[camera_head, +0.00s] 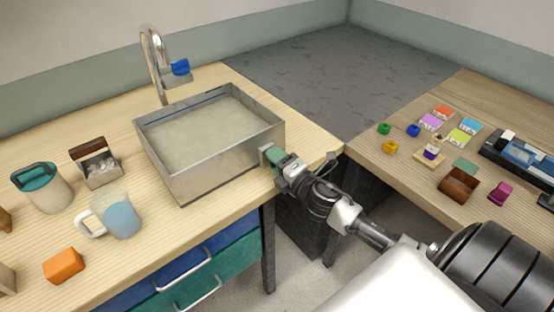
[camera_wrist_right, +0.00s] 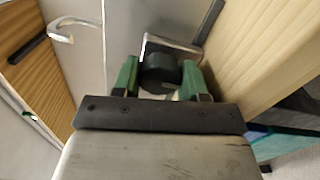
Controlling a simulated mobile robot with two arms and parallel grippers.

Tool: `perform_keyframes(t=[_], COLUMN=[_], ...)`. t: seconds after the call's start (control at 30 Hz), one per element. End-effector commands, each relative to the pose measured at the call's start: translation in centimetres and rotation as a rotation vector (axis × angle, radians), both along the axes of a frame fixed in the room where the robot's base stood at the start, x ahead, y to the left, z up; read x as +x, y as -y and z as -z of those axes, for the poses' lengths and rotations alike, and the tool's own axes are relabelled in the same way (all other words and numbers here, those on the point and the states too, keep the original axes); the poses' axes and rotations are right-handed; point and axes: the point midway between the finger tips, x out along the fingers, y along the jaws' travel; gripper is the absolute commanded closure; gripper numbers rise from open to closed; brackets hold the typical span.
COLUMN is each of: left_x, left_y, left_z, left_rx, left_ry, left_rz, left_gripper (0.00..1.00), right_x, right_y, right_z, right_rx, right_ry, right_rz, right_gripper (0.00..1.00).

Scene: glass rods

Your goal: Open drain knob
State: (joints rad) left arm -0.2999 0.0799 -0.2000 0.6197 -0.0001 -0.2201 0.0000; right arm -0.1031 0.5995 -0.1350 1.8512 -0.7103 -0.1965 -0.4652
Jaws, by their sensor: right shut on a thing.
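The metal sink basin (camera_head: 205,150) stands on the wooden counter and holds cloudy liquid. The drain knob (camera_wrist_right: 160,72) shows in the right wrist view as a dark round piece beside a metal bracket on the basin's side. My right gripper (camera_wrist_right: 160,80) is shut on the drain knob, with a green finger on either side of it. In the head view my right gripper (camera_head: 272,156) is at the basin's right outer wall and hides the knob. My left gripper is not in view.
A faucet with a blue handle (camera_head: 180,67) stands behind the basin. A glass pitcher of blue liquid (camera_head: 122,219), a teal-lidded jar (camera_head: 45,188) and an orange block (camera_head: 63,265) are at the left. The right table (camera_head: 400,190) carries several small coloured items.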

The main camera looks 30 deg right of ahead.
Motion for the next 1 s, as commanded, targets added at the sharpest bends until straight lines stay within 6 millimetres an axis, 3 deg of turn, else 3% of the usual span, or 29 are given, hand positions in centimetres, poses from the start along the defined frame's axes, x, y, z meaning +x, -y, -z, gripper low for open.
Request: perform_keyframes(t=[0.6, 0.63, 0.77, 1.0], left_x=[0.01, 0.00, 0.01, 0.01], left_y=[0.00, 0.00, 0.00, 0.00], left_z=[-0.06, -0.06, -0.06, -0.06], left_rx=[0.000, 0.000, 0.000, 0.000], left_ry=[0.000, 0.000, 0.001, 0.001], left_rz=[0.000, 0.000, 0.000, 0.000], left_gripper=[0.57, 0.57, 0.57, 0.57], right_x=[-0.05, -0.05, -0.03, -0.05], right_y=[-0.07, -0.07, -0.04, -0.02], right_z=[0.17, 0.17, 0.14, 0.23], right_rx=[-0.041, -0.040, -0.039, -0.038], right_ry=[0.000, 0.000, 0.001, -0.001], right_rz=[-0.001, -0.001, -0.001, 0.000], right_gripper=[0.81, 0.53, 0.33, 0.32])
